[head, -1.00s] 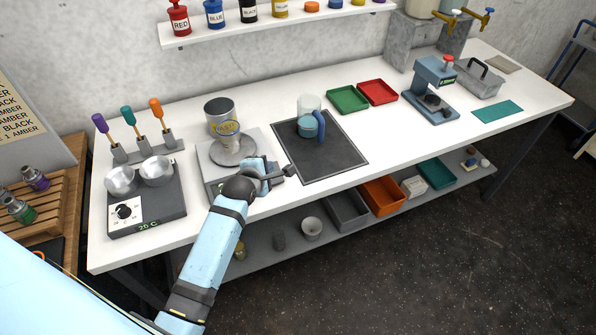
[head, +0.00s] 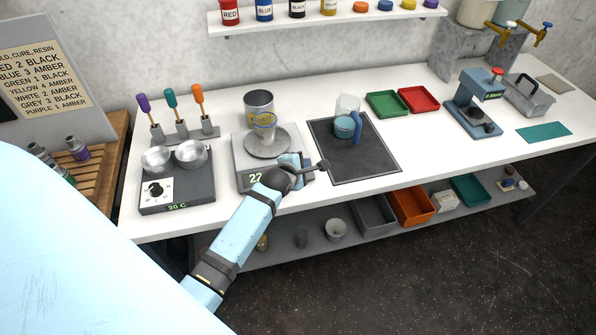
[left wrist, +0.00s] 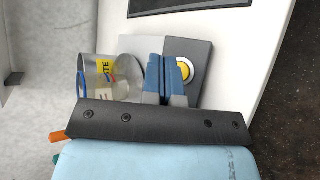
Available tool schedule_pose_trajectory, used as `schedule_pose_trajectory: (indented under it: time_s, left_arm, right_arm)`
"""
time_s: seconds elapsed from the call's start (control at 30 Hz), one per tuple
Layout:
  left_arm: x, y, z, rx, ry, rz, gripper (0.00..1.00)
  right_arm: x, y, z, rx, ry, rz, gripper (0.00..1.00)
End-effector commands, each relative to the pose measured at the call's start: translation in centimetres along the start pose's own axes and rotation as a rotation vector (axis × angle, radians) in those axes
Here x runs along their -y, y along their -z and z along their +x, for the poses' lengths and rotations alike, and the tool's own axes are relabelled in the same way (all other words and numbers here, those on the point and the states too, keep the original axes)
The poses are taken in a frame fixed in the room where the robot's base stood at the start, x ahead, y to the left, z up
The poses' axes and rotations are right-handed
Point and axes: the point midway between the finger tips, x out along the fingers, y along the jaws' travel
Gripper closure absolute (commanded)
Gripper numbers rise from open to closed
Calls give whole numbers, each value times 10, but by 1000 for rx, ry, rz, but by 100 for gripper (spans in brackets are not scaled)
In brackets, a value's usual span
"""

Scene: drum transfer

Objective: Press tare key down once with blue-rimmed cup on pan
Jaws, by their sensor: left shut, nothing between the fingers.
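The scale (head: 243,160) stands on the white bench with a round pan (head: 266,146). A clear blue-rimmed cup (head: 264,121) stands on the pan, in front of a grey can with a yellow label. The cup's blue rim shows at the left in the left wrist view (left wrist: 81,75). The scale's green display is partly covered by my arm; digits starting "22" show. My left gripper (head: 291,163) is shut and empty at the scale's front right. In the left wrist view its blue fingers (left wrist: 165,72) overlap the yellow tare key (left wrist: 184,68); contact cannot be told.
A hotplate (head: 176,190) with metal bowls stands left of the scale. A dark mat (head: 360,165) with a blue-handled clear jug (head: 346,124) lies to the right. Green (head: 386,104) and red (head: 419,99) trays sit behind it. Bare bench shows along the front edge.

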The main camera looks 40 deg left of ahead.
Motion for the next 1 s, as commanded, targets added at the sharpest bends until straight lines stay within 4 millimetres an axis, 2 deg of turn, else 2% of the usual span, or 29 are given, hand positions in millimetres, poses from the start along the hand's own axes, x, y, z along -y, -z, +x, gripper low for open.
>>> schedule_pose_trajectory:
  time_s: [0.1,0.3,1.0]
  left_arm:
    - [11,10,13,0,0,0,100]
    - [19,17,25,1,0,-1,100]
    - [20,20,27,1,-1,0,100]
  right_arm:
    - [-1,-8,3,-4,8,-22,1]
    - [-1,-15,7,0,13,-28,1]
    - [1,-15,8,0,14,-21,1]
